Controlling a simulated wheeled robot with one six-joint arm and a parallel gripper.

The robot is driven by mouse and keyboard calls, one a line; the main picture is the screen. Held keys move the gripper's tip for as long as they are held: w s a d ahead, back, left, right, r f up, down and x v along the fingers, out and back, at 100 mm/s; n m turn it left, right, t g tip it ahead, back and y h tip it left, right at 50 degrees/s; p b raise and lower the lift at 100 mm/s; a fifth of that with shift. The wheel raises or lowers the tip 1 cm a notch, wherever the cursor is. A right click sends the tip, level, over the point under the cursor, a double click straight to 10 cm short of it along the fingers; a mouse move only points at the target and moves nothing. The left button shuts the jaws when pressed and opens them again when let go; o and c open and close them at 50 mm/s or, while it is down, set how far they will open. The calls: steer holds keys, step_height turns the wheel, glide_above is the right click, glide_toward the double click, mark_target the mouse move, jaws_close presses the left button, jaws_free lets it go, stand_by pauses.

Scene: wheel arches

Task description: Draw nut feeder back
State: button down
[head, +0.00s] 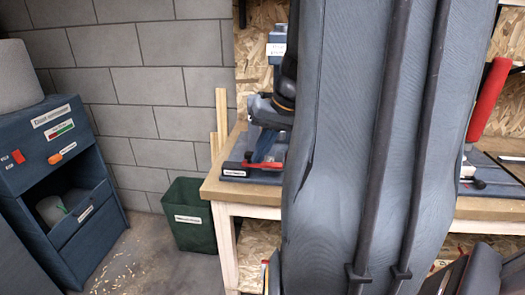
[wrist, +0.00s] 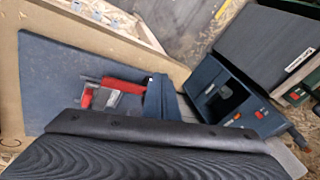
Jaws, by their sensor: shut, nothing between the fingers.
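My gripper (wrist: 157,80) shows as a blue wedge at the centre of the wrist view, its fingers shut and empty. In the head view my gripper (head: 259,157) points down at the bench's left end. Close by is a red handle (wrist: 125,85) on a low blue fixture with a small label; the handle also shows in the head view (head: 262,165). I cannot tell whether the fingers touch it. No label naming the nut feeder is readable, so I cannot tell which part it is. My arm hides the middle of the bench.
A dark blue cabinet (head: 50,130) with an open bay stands at the left. A green bin (head: 188,215) stands on the floor beside the wooden bench (head: 228,190). A red cylinder (head: 489,98) rises at the right. Floor between cabinet and bin is open, with scattered chips.

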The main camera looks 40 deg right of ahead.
steer(key=s+d+r+t, duration=0.1)
steer(key=d+r, duration=0.1)
steer(key=d, duration=0.3)
steer(key=s+d+r+m+t, duration=0.1)
steer(key=d+r, duration=0.2)
steer(key=d, duration=0.2)
steer(key=shift+s+d+r+t+h, duration=0.2)
steer(key=shift+t+h, duration=0.1)
steer(key=shift+h, duration=0.1)
steer(key=shift+f, duration=0.1)
glide_toward(262, 164)
steer(key=shift+w+d+f+p, duration=0.2)
steer(key=shift+w+d+f, duration=0.25)
steer(key=shift+w+d, duration=0.15)
steer(key=shift+w+d+f+p, duration=0.2)
steer(key=shift+w+d+f, duration=0.25)
steer(key=shift+w, duration=0.2)
steer(key=w+a, duration=0.1)
steer(key=w+a+p, duration=0.1)
steer(key=shift+w+a+f, duration=0.25)
steer(key=shift+a+f, duration=0.05)
steer(key=shift+w+a, duration=0.15)
steer(key=shift+a, duration=0.05)
steer(key=shift+w+f, duration=0.1)
